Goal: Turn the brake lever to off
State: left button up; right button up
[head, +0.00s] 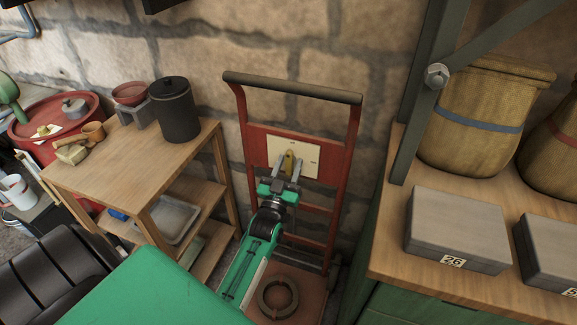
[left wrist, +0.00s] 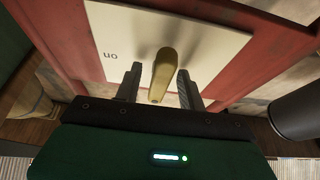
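The brake lever (head: 289,162) is a brass-yellow handle on a cream plate (head: 308,161) fixed to a red hand-truck frame. In the left wrist view the lever (left wrist: 164,75) points out toward the camera, and the plate (left wrist: 203,48) carries the word "on" at its left. My left gripper (head: 287,172) is at the lever, and its two fingers stand apart, one on each side of it. In the left wrist view the fingers of my left gripper (left wrist: 161,83) show gaps to the lever on both sides. My right gripper is not in view.
The red hand truck (head: 354,137) stands against the stone wall, with a dark ring (head: 264,297) on its base. A wooden shelf table (head: 120,165) with a black canister (head: 174,110) is at left. A bench (head: 391,252) with grey boxes (head: 457,226) and a basket (head: 468,145) is at right.

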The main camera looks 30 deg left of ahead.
pick_arm(q)
jog(key=shift+s, duration=0.1)
jog(key=v, duration=1.3)
jog(key=shift+s, duration=0.25)
jog(key=shift+d+f, duration=0.1)
jog(key=shift+f, duration=0.1)
